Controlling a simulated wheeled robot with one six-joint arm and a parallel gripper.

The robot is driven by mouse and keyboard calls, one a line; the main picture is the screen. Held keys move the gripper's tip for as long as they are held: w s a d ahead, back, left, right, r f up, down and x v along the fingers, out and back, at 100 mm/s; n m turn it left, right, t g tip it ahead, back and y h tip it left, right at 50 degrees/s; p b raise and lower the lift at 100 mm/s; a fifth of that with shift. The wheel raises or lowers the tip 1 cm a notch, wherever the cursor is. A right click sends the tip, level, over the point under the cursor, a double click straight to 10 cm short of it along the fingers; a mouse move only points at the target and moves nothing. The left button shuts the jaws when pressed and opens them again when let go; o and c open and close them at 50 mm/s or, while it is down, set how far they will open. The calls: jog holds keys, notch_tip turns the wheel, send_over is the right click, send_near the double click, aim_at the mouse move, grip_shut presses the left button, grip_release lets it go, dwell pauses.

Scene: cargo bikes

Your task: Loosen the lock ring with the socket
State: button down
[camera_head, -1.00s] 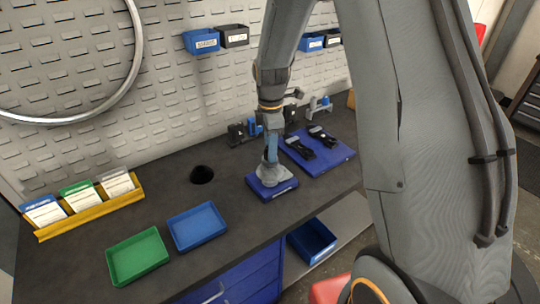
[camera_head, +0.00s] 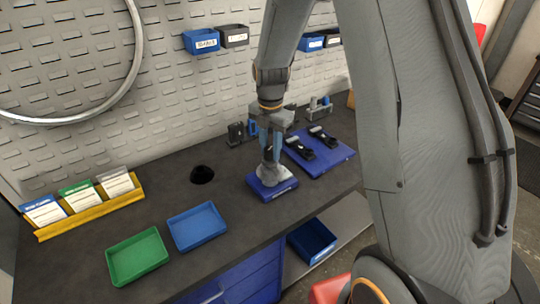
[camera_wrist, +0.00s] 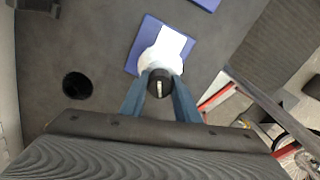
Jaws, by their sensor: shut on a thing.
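My gripper (camera_head: 270,152) points down over a blue base block (camera_head: 286,192) near the bench's front edge. Its blue fingers are shut on a dark round socket (camera_wrist: 160,76), whose top with a pale slot shows between the fingertips in the wrist view. The socket stands upright over a pale grey metal part (camera_head: 273,176) on the block. In the wrist view this part (camera_wrist: 172,44) looks bright white. The lock ring is hidden under the socket and fingers. I cannot tell how far the socket sits on it.
A blue board (camera_head: 334,158) with two black tools lies behind and to the right. A small holder (camera_head: 236,134) stands at the back. A blue tray (camera_head: 198,227) and a green tray (camera_head: 138,257) lie left, near a dark round hole (camera_head: 202,174).

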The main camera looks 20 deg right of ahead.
jog(key=n, duration=0.4)
jog(key=shift+s+f, duration=0.15)
jog(key=shift+f, duration=0.05)
jog(key=shift+r, duration=0.15)
dwell(0.6)
jog(key=shift+w+r, duration=0.2)
jog(key=shift+r, duration=0.75)
